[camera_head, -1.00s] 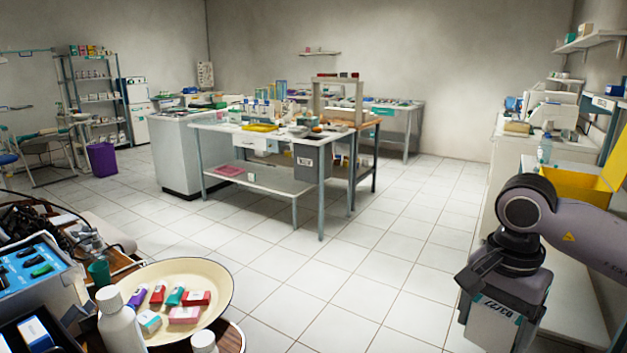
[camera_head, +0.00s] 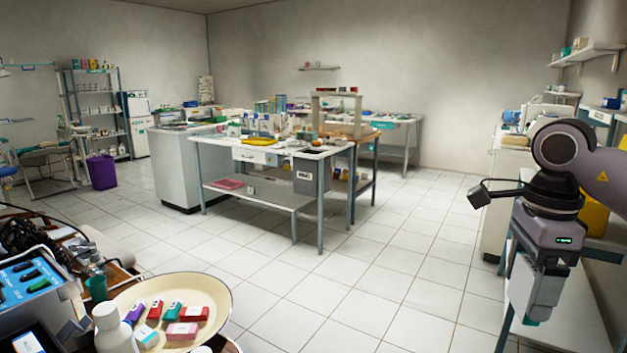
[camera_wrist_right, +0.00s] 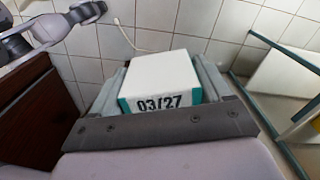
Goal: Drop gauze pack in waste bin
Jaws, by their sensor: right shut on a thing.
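The gauze pack is a white box with teal edges and the print "03/27" (camera_wrist_right: 157,80), held between the fingers in the right wrist view. My right gripper (camera_head: 537,290) is shut on it, pointing down at the right of the head view, where the pack is mostly hidden by the gripper. A purple open-topped bin (camera_head: 102,172) stands on the floor far off at the left. A yellow container (camera_head: 594,218) shows partly behind my right arm at the right. I cannot tell which one is the waste bin. My left gripper is not in view.
A round cream tray (camera_head: 215,290) with several small boxes and a white bottle (camera_head: 113,330) stand at the lower left. A central workbench (camera_head: 270,155) carries many supplies. Tiled floor (camera_head: 400,250) lies clear between it and the right-hand bench. Shelves (camera_head: 590,50) hang on the right wall.

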